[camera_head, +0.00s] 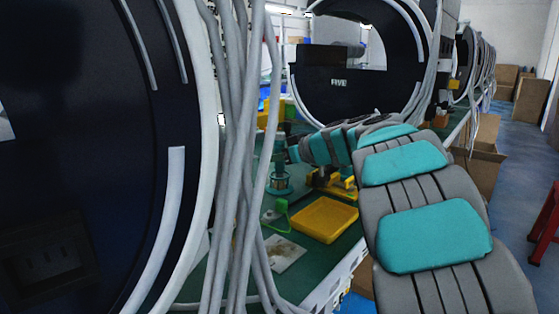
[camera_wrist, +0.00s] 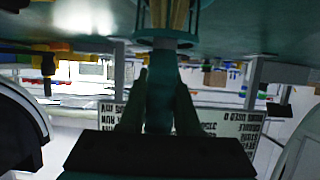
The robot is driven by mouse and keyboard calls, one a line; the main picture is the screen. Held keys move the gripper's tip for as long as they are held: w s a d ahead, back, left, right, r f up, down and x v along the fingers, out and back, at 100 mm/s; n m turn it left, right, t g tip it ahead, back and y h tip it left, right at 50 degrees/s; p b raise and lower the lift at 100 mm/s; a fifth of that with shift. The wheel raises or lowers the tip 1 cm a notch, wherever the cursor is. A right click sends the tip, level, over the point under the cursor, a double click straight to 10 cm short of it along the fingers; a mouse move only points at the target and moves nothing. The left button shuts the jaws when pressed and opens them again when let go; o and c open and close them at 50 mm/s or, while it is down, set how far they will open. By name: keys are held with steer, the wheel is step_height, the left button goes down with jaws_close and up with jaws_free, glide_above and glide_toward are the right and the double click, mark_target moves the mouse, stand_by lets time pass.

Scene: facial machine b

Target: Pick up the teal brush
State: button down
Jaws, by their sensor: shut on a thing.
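The teal brush (camera_wrist: 160,95) shows in the wrist view as a teal handle running down the middle between my two fingers. My gripper (camera_wrist: 160,92) is shut on it. Beyond the fingers, the handle meets a teal round part with tan rods (camera_wrist: 168,18); I cannot tell whether this is part of the brush or a stand. In the head view, my gripper (camera_head: 291,152) is dark and small at the end of my grey and teal arm, beside a teal upright item (camera_head: 278,178) on the green table. The finger contact is too small to see there.
A yellow tray (camera_head: 323,220) lies on the green table (camera_head: 300,250), near a green triangular item (camera_head: 276,215) and a pale sheet (camera_head: 283,252). Grey cables (camera_head: 238,150) hang close on the left. Large dark round machines (camera_head: 350,85) stand behind. A red stool (camera_head: 545,225) is at right.

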steer(key=shift+r, duration=0.15)
step_height(320, 180, up, 10)
stand_by(0.7)
steer(key=c, duration=1.2)
jaws_free()
steer(key=shift+c, duration=0.2)
jaws_close()
